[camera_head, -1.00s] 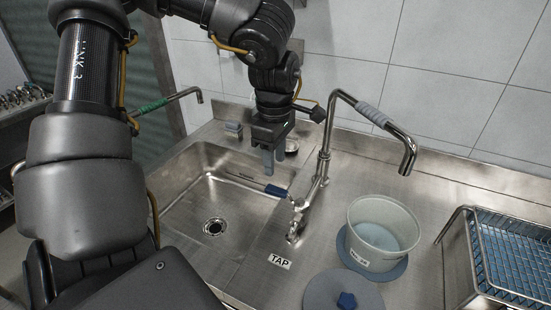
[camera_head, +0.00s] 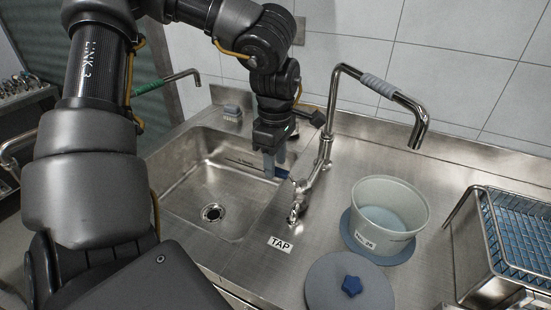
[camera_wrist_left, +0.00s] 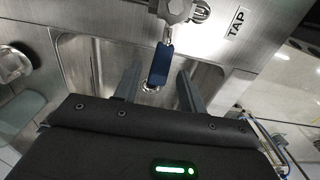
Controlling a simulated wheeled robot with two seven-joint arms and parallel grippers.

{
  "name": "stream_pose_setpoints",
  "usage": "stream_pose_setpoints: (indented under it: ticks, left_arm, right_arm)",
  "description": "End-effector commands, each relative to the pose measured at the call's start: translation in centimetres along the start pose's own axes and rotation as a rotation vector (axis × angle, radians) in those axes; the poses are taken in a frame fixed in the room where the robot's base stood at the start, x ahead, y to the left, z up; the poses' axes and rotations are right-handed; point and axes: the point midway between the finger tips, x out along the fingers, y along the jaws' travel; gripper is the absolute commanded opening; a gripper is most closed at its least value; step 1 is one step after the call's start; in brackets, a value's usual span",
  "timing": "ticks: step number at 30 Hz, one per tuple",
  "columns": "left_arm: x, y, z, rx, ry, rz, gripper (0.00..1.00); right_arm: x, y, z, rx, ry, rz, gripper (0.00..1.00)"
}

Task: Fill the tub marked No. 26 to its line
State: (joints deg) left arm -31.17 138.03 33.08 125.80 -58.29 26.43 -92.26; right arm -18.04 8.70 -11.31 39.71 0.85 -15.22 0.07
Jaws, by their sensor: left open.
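The pale tub (camera_head: 362,212) stands on a round blue mat (camera_head: 350,241); its small front label appears to read No. 26. Bluish content shows low inside, but I cannot make out a fill line. The tall tap (camera_head: 325,150) has its spout end above the tub. Its blue lever (camera_head: 282,173) points toward the sink and also shows in the left wrist view (camera_wrist_left: 161,64). My left gripper (camera_head: 272,170) is open at the lever. In the wrist view its fingers (camera_wrist_left: 159,76) stand on either side of the lever, with gaps. My right gripper is out of view.
A sink basin (camera_head: 185,185) with a drain lies left of the tap. A TAP label (camera_head: 280,244) is on the counter. A round grey lid (camera_head: 325,290) with a blue knob lies in front of the tub. A wire basket (camera_head: 515,235) stands at the right.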

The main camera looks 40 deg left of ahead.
Motion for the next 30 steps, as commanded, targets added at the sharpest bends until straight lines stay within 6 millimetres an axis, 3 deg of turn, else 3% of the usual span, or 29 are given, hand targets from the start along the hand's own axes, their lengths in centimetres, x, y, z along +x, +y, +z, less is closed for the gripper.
stream_pose_setpoints:
  ticks: [2, 10, 14, 21, 30]
  left_arm:
    - [0.0, 0.0, 0.0, 0.000, 0.000, 0.000, 0.38]
    - [0.0, 0.0, 0.0, 0.000, 0.000, 0.000, 0.03]
    - [0.1, -0.2, 0.0, -0.028, 0.000, 0.002, 0.03]
    - [0.2, -1.7, 0.3, -0.251, 0.000, 0.004, 0.03]
    - [0.2, -2.4, 0.5, -0.345, 0.000, 0.001, 0.03]
  right_arm:
    - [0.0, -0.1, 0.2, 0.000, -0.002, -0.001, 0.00]
    - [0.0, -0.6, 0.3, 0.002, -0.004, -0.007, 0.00]
    - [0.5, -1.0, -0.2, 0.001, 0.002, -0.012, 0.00]
    - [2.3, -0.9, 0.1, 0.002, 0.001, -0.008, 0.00]
    - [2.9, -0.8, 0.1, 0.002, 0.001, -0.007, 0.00]
